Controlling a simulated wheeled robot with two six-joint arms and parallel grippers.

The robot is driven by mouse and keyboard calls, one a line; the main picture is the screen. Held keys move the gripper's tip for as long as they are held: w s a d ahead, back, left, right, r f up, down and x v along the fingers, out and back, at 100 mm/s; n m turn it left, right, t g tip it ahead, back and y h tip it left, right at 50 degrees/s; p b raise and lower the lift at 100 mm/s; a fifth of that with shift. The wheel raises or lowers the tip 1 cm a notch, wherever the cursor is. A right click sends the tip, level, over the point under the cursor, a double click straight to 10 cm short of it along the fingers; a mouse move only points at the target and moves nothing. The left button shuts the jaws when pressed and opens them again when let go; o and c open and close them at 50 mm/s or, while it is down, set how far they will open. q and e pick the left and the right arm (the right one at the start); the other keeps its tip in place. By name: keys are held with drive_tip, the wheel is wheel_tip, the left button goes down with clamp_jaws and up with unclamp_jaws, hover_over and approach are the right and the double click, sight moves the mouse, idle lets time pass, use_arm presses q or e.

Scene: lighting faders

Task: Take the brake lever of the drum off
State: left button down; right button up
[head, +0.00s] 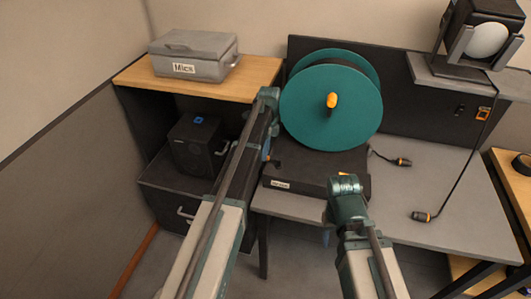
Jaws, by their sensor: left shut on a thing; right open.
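The teal cable drum (318,108) with an orange crank knob (331,100) stands on a dark base box (305,180) on the grey desk. My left gripper (268,156) is at the left end of the base, beside the drum's lower left edge. It is shut on a small dark piece there, which looks like the brake lever (276,163); my arm hides most of it. My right gripper (344,200) is open, in front of the base's right end. Its fingers are mostly hidden. A small orange part (344,174) shows just above it.
A grey case labelled "Mics" (194,54) sits on the wooden shelf top at left, above a black speaker (198,145). A lamp (486,38) stands back right. The right desk is mostly clear.

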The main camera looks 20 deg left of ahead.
use_arm(q)
drive_tip(key=c, duration=0.8)
unclamp_jaws()
drive_tip(key=shift+o, duration=0.2)
wheel_tip(320, 180, up, 14)
drive_tip(key=w+p, duration=0.2)
drive_tip(key=p, duration=1.1)
drive_tip(key=shift+w+f+p, duration=0.2)
drive_tip(key=shift+w+p, duration=0.1)
drive_tip(key=shift+w, duration=0.1)
